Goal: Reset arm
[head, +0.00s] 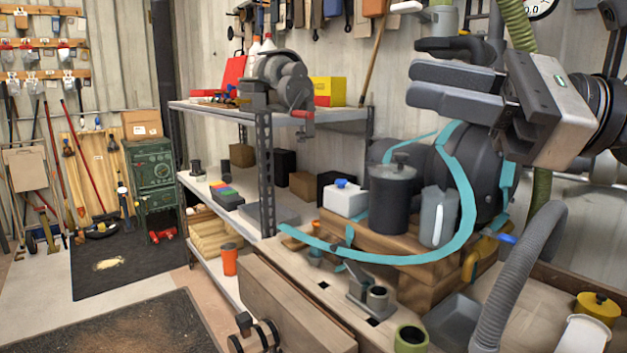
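My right gripper (412,83) comes in from the upper right. Its two grey fingers point left and lie close together with nothing visible between them, so it looks shut and empty. It hangs above the workbench, in front of a large dark round machine (484,185) with a teal band (462,190). My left gripper is not in view.
Below stand a dark canister (393,200), a grey pitcher (438,217) and a white box (346,200) with a blue top. A ribbed grey hose (520,270) rises at the lower right. Metal shelving (265,180) stands left of the bench. Floor at left is mostly open.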

